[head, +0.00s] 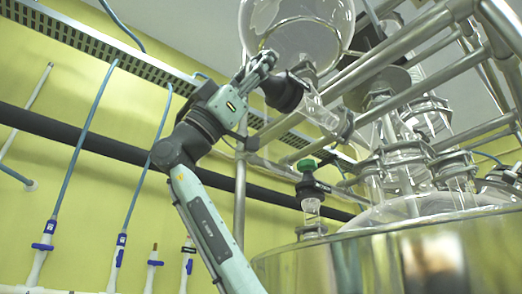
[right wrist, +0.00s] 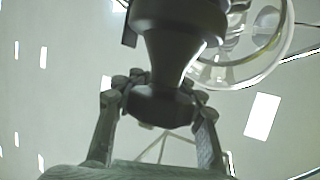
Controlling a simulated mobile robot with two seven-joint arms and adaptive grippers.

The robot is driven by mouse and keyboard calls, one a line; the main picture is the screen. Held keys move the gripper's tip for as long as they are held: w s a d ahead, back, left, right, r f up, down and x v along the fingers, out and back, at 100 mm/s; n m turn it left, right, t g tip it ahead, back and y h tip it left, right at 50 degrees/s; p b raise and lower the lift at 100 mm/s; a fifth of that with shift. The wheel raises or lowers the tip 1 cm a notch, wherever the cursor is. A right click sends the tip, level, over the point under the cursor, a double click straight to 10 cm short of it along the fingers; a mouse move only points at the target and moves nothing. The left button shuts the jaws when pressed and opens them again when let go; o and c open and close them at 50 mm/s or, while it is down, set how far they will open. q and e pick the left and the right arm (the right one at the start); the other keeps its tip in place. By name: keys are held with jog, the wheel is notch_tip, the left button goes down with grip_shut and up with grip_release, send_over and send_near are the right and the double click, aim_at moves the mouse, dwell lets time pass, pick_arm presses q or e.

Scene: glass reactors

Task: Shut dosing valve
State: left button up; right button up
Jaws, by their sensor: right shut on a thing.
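The dosing valve has a dark, flared handle (head: 287,92), just below a round glass vessel (head: 298,28) at the top middle of the head view. My right gripper (head: 266,68) reaches up from below and is shut on this handle. In the right wrist view the handle (right wrist: 168,55) points down into the gripper (right wrist: 160,98), with a finger on each side of its wide end. The valve's inner parts are hidden, so I cannot tell its setting. My left gripper is not in view.
A large steel-sided vessel (head: 400,262) with glass necks fills the lower right. Metal frame rails (head: 402,95) run close to the right of the gripper. A green-capped fitting (head: 306,165) stands below. Blue hoses (head: 84,135) hang on the yellow wall at left.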

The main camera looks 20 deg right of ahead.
jog(key=shift+s+f+m+g+y, duration=0.1)
jog(key=shift+s+m+g+y, duration=0.05)
jog(key=shift+m+g+y, duration=0.6)
jog(key=shift+s+f+m+g+y, duration=0.15)
jog(key=shift+m+g+y, duration=0.3)
jog(key=shift+m+y, duration=0.5)
jog(key=shift+d+y, duration=0.1)
jog(key=shift+y, duration=0.2)
jog(key=o, duration=1.4)
jog(key=shift+c, duration=0.2)
jog(key=v, duration=1.2)
